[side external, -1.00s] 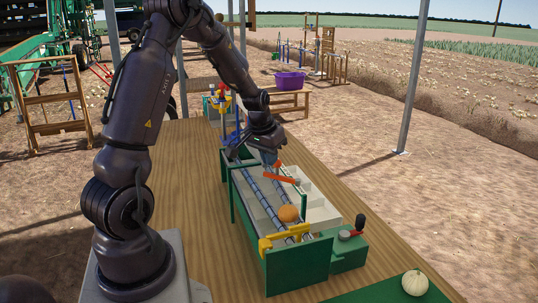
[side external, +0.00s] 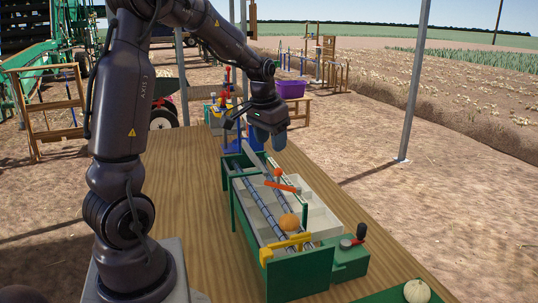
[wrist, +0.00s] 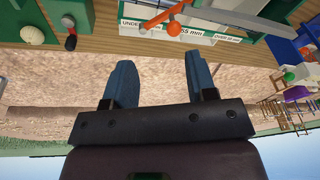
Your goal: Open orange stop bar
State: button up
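The orange stop bar (side external: 282,187) lies across the upper part of the green-framed sorting conveyor (side external: 312,268). A red-orange ball knob (side external: 278,172) stands beside it. An orange onion (side external: 289,221) rests on the rollers, by a yellow bar (side external: 287,243).
A green box with a black-knobbed lever (side external: 360,233) stands right of the conveyor. A pale onion (side external: 417,291) lies on a green mat at the front right. Blue and red equipment (side external: 228,125) stands behind. The wooden table (side external: 190,190) is bare on the left.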

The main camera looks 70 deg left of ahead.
jog(key=w+a+r+m+g, duration=0.2)
jog(key=w+m+g, duration=0.1)
jog(key=w, duration=0.1)
jog(key=shift+y, duration=0.3)
jog(key=x, duration=1.2)
jog(key=shift+w+d+f, duration=0.1)
jog(key=shift+w+f, duration=0.2)
jog(key=shift+f, duration=0.1)
grip_shut()
